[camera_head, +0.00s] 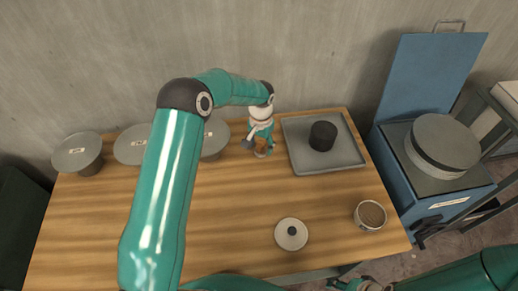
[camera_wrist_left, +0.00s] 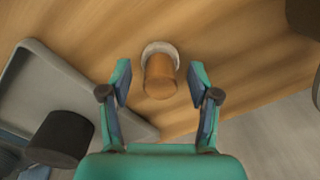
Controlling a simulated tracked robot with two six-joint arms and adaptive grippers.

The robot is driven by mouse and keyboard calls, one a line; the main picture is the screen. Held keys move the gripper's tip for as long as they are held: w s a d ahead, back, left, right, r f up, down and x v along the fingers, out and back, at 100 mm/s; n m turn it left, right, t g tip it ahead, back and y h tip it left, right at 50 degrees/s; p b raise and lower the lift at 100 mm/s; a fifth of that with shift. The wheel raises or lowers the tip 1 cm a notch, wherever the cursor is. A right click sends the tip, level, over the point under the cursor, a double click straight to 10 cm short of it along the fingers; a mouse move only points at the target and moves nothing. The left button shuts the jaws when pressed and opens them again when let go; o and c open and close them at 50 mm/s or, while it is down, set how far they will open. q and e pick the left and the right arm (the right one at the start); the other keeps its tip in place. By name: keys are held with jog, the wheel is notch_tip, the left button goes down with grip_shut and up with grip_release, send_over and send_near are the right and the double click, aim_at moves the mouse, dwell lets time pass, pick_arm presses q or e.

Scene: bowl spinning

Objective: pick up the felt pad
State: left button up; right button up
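The felt pad appears to be the brown, wood-coloured cylinder with a pale round base (camera_wrist_left: 160,76) in the left wrist view. It stands on the table between the fingers of my left gripper (camera_wrist_left: 161,68). The fingers are spread, with a gap on both sides of the cylinder. In the head view my left gripper (camera_head: 259,144) points down at the table's back, left of the grey tray, and partly hides the brown cylinder (camera_head: 262,151). My right gripper (camera_head: 352,284) is cut off at the bottom edge, and its fingers are unclear.
The grey tray (camera_head: 302,166) holds a black cylinder (camera_head: 322,136). A pale disc with a dark centre (camera_head: 284,241) and a cup of brown stuff (camera_head: 370,215) lie in front. Several lidded tubs (camera_head: 78,154) line the back left. A blue machine (camera_head: 400,185) stands right. The table's middle is clear.

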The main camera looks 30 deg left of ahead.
pick_arm(q)
grip_shut()
